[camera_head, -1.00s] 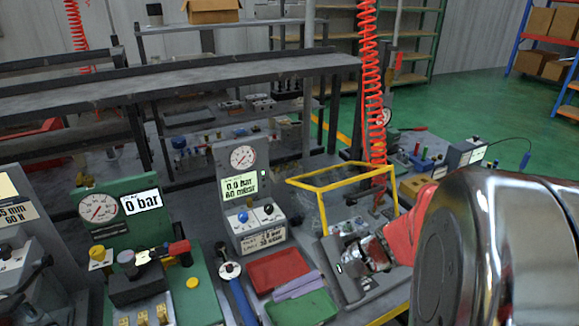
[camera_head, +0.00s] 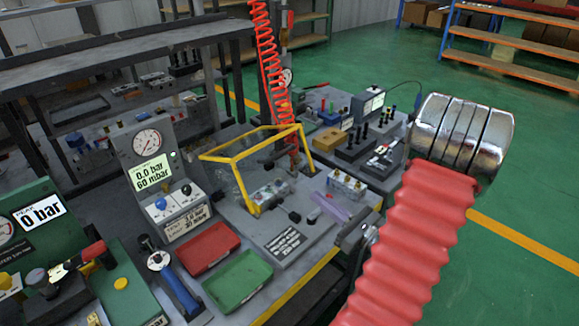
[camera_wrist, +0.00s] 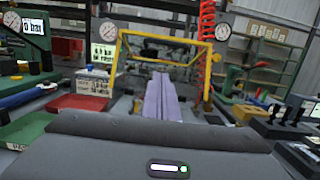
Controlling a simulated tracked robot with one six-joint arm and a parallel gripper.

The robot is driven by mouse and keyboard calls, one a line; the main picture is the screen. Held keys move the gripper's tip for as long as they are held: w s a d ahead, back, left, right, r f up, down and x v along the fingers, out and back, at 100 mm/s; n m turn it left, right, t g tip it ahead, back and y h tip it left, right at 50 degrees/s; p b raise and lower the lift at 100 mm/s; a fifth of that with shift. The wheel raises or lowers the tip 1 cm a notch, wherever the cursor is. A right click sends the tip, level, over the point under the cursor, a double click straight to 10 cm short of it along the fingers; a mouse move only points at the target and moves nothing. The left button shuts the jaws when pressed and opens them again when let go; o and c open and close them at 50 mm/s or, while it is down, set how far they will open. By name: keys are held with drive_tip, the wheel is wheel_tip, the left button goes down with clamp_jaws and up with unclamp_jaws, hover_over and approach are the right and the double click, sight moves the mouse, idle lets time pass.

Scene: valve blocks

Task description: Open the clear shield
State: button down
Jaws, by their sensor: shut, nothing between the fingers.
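The clear shield with its yellow frame (camera_head: 238,146) stands over the fixture on the bench, left of my gripper. A metal valve block (camera_head: 268,195) sits behind and under the frame. The frame also shows upright and ahead in the wrist view (camera_wrist: 122,48); its clear panes are hard to make out. My gripper (camera_head: 354,236) is at the bench's front right edge, apart from the shield. It is shut and empty, partly hidden by my red arm sleeve. Its dark grey body (camera_wrist: 160,140) fills the bottom of the wrist view.
A red tray (camera_head: 207,248) and a green tray (camera_head: 238,280) lie left of a dark labelled plate. A gauge panel (camera_head: 150,160) stands at left. A red coiled hose (camera_head: 266,60) hangs behind the shield.

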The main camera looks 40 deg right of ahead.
drive_tip(key=shift+d, duration=0.1)
idle(0.3)
approach(262, 165)
drive_tip(key=d, duration=0.4)
drive_tip(key=w+r, duration=0.2)
drive_tip(key=w, duration=0.1)
drive_tip(key=shift+w+r, duration=0.1)
drive_tip(key=shift+r, duration=0.1)
idle(0.5)
drive_tip(key=shift+r, duration=0.15)
